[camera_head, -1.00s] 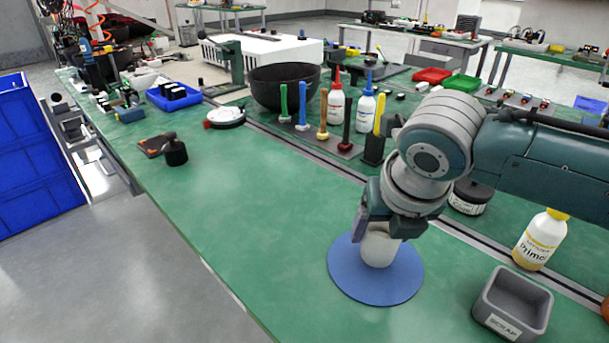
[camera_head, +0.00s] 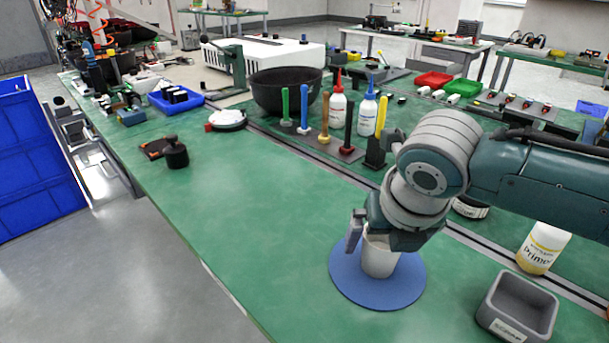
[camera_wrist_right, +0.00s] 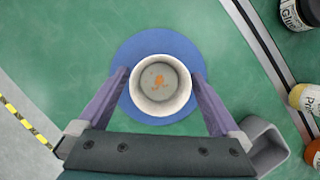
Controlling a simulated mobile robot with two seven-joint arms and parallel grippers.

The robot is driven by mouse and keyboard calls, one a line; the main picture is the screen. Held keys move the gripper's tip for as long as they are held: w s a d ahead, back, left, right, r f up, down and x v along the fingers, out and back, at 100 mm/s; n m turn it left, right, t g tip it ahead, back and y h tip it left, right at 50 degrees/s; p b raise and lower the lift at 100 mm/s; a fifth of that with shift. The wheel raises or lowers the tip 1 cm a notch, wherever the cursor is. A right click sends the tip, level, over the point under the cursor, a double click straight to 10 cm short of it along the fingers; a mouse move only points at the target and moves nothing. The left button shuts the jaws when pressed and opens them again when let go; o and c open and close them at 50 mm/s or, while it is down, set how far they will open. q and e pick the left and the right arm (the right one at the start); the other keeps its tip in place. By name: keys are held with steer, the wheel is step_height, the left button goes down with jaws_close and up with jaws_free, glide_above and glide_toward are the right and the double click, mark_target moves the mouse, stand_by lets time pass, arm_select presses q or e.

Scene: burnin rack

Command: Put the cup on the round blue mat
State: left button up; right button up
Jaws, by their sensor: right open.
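The white cup (camera_head: 379,257) stands upright on the round blue mat (camera_head: 350,283), near its middle. In the right wrist view the cup (camera_wrist_right: 160,86) is seen from above, with a brownish mark inside, and the blue mat (camera_wrist_right: 135,48) shows around it. My right gripper (camera_head: 372,240) is at the cup from above. In the wrist view its two fingers (camera_wrist_right: 160,80) stand on either side of the cup, spread open, with the cup between them. The mat's contact with the cup's base is partly hidden from above. My left gripper is not in view.
A grey scrap bin (camera_head: 516,304) stands right of the mat, and a primer bottle (camera_head: 542,248) behind it. A tool rack (camera_head: 345,151) and a dark bowl (camera_head: 284,90) stand further back. The green table left of the mat is clear.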

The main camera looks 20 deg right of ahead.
steer(key=p+v, duration=0.4)
steer(key=v, duration=0.7)
steer(key=s+a+m+y, duration=0.3)
steer(key=s+a+m, duration=0.55)
steer(key=m, duration=0.65)
steer(key=s+d+m+h, duration=0.1)
steer(key=s+d+m, duration=0.3)
steer(key=s+m, duration=0.4)
steer(key=m, duration=0.6)
steer(key=shift+s+m+g, duration=0.25)
steer(key=shift+m+g, duration=0.05)
steer(key=shift+m, duration=0.1)
